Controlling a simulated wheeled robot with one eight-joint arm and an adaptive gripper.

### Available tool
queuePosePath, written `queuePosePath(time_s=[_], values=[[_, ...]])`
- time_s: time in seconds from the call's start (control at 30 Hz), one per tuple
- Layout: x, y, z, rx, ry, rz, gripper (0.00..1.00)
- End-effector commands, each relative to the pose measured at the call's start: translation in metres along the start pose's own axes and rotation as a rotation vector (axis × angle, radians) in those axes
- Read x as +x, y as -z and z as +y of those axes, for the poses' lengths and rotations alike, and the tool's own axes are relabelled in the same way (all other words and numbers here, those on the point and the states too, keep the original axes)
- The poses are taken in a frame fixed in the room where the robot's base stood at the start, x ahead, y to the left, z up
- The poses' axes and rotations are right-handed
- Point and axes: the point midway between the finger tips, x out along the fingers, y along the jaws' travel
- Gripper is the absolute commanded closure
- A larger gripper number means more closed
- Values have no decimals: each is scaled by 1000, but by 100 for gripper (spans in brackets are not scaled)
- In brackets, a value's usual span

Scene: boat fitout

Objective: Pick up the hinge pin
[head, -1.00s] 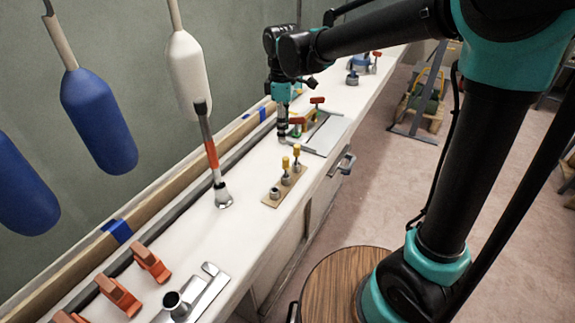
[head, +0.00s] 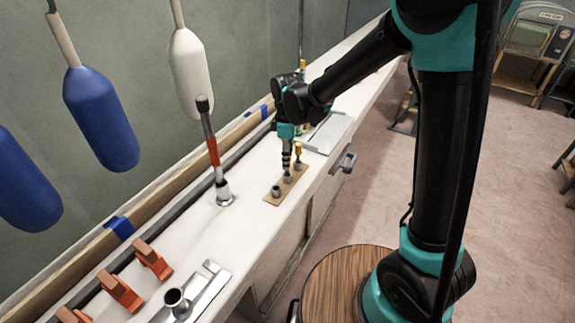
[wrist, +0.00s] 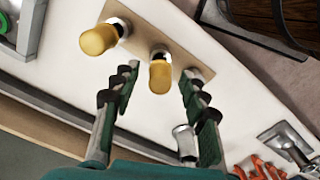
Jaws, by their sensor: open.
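Two yellow-topped pins stand upright in metal sockets on a small tan board (head: 270,198); they look alike, and I cannot tell which is the hinge pin. My gripper (wrist: 160,80) is open and points down over the middle pin (wrist: 160,76), whose yellow head appears between the fingertips in the wrist view, not gripped. The other pin (wrist: 98,40) is outside the left finger; it also shows in the head view (head: 298,149). In the head view, my gripper (head: 287,165) mostly hides the middle pin. The near socket (head: 276,191) is empty.
A tall red-and-black handled tool (head: 213,150) stands on the white bench (head: 190,235) left of the board. Orange clamps (head: 120,290) and a metal plate with a tube (head: 190,295) are nearer. A grey tray (head: 328,132) lies beyond the gripper.

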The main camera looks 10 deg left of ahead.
Motion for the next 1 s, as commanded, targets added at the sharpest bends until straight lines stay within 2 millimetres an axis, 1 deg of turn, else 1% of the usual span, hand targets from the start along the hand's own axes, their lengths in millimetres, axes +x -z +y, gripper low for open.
queuePosePath(time_s=[0.23, 0.27, 0.6, 1.0], values=[[3, 0, 0, 0, 0, 0, 56], [2, 0, 0, 0, 0, 0, 57], [2, 0, 0, 0, 0, 0, 100], [0, 0, 0, 0, 0, 0, 100]])
